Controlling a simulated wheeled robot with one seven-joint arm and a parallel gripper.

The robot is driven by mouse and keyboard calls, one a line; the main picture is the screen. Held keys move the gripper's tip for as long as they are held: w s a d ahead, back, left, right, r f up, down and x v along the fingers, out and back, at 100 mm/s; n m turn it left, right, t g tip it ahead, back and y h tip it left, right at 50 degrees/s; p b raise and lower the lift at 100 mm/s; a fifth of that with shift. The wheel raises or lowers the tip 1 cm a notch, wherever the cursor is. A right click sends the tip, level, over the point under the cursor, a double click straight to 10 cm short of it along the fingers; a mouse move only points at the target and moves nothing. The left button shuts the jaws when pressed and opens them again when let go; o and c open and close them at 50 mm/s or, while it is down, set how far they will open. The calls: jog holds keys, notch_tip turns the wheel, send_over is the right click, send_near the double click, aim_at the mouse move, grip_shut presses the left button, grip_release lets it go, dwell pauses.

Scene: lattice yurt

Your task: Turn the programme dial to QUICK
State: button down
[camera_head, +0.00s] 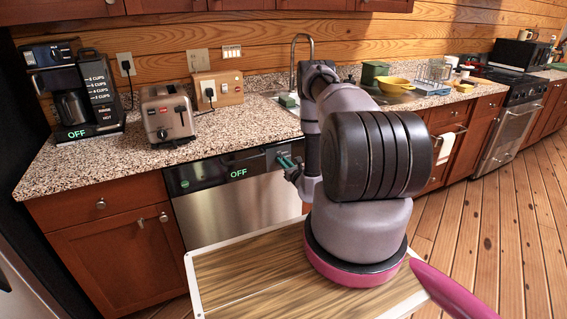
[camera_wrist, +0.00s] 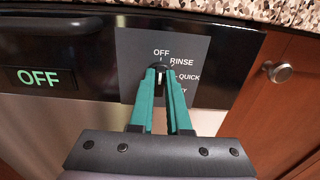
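In the head view my gripper (camera_head: 289,163) is at the panel's right end, covering the dial.
The granite counter edge (camera_wrist: 230,8) overhangs just above the panel. A cabinet knob (camera_wrist: 278,72) stands out to the right. A toaster (camera_head: 167,113) and a coffee maker (camera_head: 75,95) stand on the counter at left. Wooden floor (camera_head: 500,215) is clear at right.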

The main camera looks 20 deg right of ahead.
jog(key=shift+d+m, duration=0.1)
jog(key=shift+m, duration=0.3)
jog(key=m, duration=1.1)
jog(key=d+f+m, duration=0.1)
jog(key=m, duration=0.4)
jog(key=shift+m, duration=0.4)
dwell(0.4)
jog(key=c, duration=0.9)
grip_release()
jog(key=shift+a, duration=0.1)
jog(key=s, duration=1.1)
jog(key=shift+d, duration=0.2)
